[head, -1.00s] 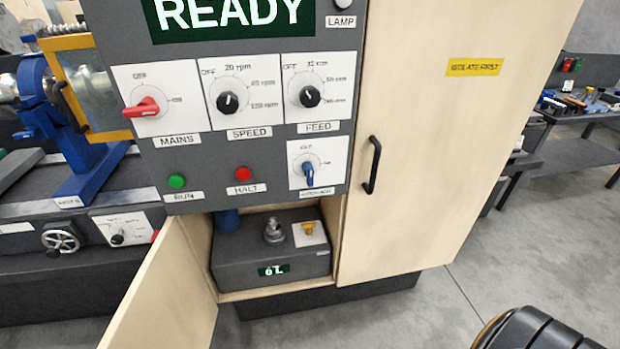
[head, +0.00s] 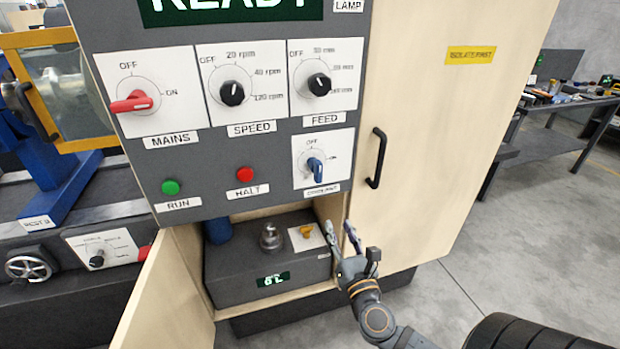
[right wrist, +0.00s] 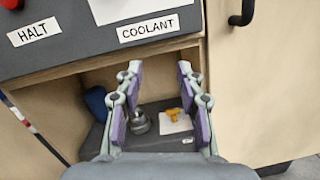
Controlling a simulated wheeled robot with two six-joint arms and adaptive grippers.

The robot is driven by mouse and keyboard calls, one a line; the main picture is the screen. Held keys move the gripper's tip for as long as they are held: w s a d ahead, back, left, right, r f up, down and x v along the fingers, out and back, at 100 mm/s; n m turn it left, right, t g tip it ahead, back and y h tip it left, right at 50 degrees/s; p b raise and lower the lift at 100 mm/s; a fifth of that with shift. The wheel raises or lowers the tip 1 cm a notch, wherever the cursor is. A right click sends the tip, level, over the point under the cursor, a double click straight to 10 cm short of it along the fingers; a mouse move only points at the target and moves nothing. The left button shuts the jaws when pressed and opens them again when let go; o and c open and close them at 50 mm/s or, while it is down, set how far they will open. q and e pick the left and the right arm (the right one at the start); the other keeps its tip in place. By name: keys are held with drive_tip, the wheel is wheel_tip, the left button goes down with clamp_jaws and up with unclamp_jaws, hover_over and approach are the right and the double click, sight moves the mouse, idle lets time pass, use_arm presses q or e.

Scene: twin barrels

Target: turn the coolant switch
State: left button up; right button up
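The coolant switch is a blue knob (head: 316,168) on a white plate, low on the right of the grey panel in the head view. Its handle lies roughly upright; the plate has OFF at the top and ON at the right. In the right wrist view, only the lower edge of its plate (right wrist: 140,8) and the COOLANT label (right wrist: 148,28) show; the knob is out of frame. My right gripper (head: 340,230) is open and empty, below the knob and slightly right, before the open compartment. It also shows in the wrist view (right wrist: 160,70). My left gripper is not in view.
A dark box (head: 250,287) with a yellow knob (head: 306,232) and a display sits in the open compartment. A cabinet door with a black handle (head: 378,158) stands right of the switch. The open lower door (head: 165,295) juts out at left.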

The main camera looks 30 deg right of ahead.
sight(320, 173)
drive_tip(key=s+a+r+n+t, duration=0.25)
drive_tip(key=a+r, duration=0.25)
drive_tip(key=r, duration=0.6)
drive_tip(key=shift+n+t+y, duration=0.3)
drive_tip(key=shift+n+t, duration=0.15)
drive_tip(key=p+x, duration=0.1)
drive_tip(key=x, duration=0.2)
drive_tip(key=p+x, duration=0.1)
drive_tip(key=x, duration=0.2)
drive_tip(key=p+x, duration=0.2)
drive_tip(key=x, duration=0.2)
drive_tip(key=shift+d+f, duration=0.15)
drive_tip(key=shift+d, duration=0.2)
drive_tip(key=shift+w, duration=0.45)
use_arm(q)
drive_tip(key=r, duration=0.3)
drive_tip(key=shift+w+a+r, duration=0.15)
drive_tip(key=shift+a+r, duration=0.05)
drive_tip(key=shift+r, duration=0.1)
use_arm(e)
drive_tip(key=shift+c, duration=0.4)
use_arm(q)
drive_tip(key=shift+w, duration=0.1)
use_arm(e)
clamp_jaws()
